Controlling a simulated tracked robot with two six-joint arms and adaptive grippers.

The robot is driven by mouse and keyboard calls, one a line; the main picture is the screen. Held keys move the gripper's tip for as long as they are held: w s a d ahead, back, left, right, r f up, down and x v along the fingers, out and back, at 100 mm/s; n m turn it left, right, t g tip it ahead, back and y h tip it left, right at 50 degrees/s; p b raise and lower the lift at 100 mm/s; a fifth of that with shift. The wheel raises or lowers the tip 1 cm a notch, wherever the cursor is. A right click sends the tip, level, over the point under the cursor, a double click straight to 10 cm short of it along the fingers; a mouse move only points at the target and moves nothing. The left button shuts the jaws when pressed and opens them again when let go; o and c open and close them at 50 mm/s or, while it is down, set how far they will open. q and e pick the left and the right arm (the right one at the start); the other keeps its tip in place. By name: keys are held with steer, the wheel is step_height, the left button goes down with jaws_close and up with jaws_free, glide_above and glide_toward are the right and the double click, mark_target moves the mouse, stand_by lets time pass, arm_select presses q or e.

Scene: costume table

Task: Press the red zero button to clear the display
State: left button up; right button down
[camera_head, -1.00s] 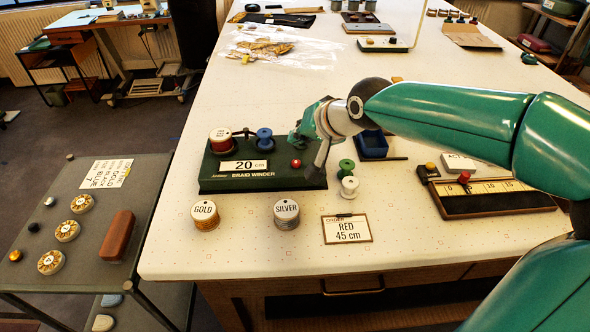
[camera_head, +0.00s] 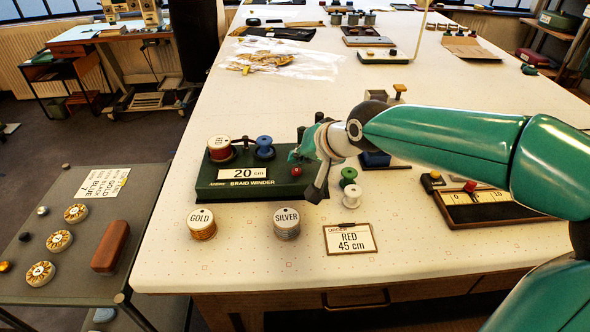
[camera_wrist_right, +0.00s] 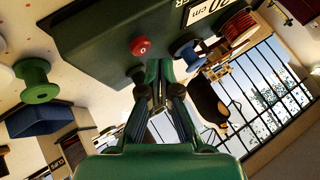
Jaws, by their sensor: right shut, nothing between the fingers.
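The dark green braid winder (camera_head: 215,189) stands on the white table, and its display (camera_head: 249,174) reads 20 cm. The red zero button (camera_head: 296,171) is on its top right and looks uncovered; it also shows in the right wrist view (camera_wrist_right: 140,46). My right gripper (camera_head: 297,156) is shut and empty, just behind and above the button. In the right wrist view its fingertips (camera_wrist_right: 158,68) are beside the button, apart from it in the picture; I cannot tell the exact gap. My left gripper is not in view.
A red spool (camera_head: 220,149) and a blue spool (camera_head: 264,148) sit on the winder. Gold (camera_head: 201,223) and silver (camera_head: 286,223) spools and a RED 45 cm card (camera_head: 350,239) stand in front. Green (camera_head: 348,177) and white (camera_head: 351,195) spools stand close right of my gripper.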

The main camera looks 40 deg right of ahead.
mark_target(299, 171)
steer(key=shift+f, duration=0.15)
stand_by(0.7)
steer(key=shift+s+f+b, duration=0.1)
steer(key=shift+f+b, duration=0.15)
steer(key=shift+b, duration=0.2)
steer(key=shift+f+b, duration=0.45)
steer(key=shift+b, duration=0.05)
stand_by(0.5)
steer(key=shift+r, duration=0.1)
steer(key=shift+r+p, duration=0.7)
steer(key=shift+r, duration=0.1)
steer(key=shift+r, duration=0.1)
step_height(299, 171, up, 5)
steer(key=p, duration=0.3)
steer(key=shift+p, duration=0.4)
stand_by(0.6)
